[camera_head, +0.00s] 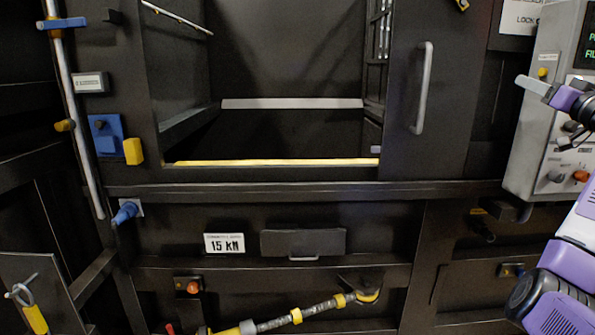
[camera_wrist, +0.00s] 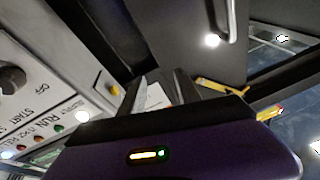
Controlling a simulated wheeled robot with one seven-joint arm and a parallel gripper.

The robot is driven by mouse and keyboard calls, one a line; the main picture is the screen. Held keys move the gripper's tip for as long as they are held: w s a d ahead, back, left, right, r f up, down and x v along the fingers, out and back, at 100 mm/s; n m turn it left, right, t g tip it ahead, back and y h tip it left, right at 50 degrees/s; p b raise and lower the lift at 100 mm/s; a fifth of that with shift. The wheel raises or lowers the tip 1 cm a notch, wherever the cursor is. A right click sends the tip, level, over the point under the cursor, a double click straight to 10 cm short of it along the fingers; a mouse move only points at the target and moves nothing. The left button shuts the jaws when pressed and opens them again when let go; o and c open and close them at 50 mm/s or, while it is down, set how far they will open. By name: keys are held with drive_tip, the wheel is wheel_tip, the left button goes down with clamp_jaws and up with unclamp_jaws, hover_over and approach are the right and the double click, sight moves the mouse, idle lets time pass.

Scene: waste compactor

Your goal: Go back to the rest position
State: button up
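My gripper (camera_head: 530,86) is at the right edge of the head view, in front of the light grey control box (camera_head: 548,120). It points left, and its fingers overlap from this side. I see no object held. The control box also fills the left of the wrist view (camera_wrist: 50,90), with its RUN and START labels, a dark knob and coloured lights. My purple and white arm hides part of the lower right.
The dark compactor has an open chamber with a yellow front edge (camera_head: 275,162). A door with a grey handle (camera_head: 422,88) stands right of it. A blue latch (camera_head: 106,133) and pipe (camera_head: 75,110) are at left. A yellow-banded hose (camera_head: 297,317) runs low in front.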

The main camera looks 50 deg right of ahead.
drive_tip(key=w+a+f+m+g+h, duration=0.1)
drive_tip(key=w+a+f+m+g, duration=0.3)
drive_tip(key=f, duration=0.6)
drive_tip(key=w+a+f+h, duration=0.2)
drive_tip(key=w+f, duration=0.5)
drive_tip(key=f, duration=0.4)
drive_tip(key=w+a+f+n+t+y, duration=0.15)
drive_tip(key=w+a+f, duration=0.25)
drive_tip(key=a+f, duration=0.5)
drive_tip(key=w+a+f+n+t+y, duration=0.15)
drive_tip(key=w+a+f, duration=0.35)
drive_tip(key=a, duration=0.7)
drive_tip(key=s+a+f+n+t+y, duration=0.1)
drive_tip(key=a+f+n+y, duration=0.15)
drive_tip(key=a, duration=0.65)
drive_tip(key=s+a+f+n+t+y, duration=0.1)
drive_tip(key=a+f+n+t+y, duration=0.15)
drive_tip(key=a, duration=0.75)
drive_tip(key=s+a+f+n+y, duration=0.1)
drive_tip(key=s+a+f+n, duration=0.15)
drive_tip(key=a, duration=0.65)
drive_tip(key=s+a+f+n+g+y, duration=0.1)
drive_tip(key=s+a+f+n+y, duration=0.1)
drive_tip(key=s+a, duration=0.4)
drive_tip(key=s+a+f+n+g+y, duration=0.1)
drive_tip(key=s+a+f+n+y, duration=0.2)
drive_tip(key=s+a+y, duration=0.3)
drive_tip(key=a+y, duration=0.1)
drive_tip(key=a, duration=0.3)
drive_tip(key=shift+f, duration=0.4)
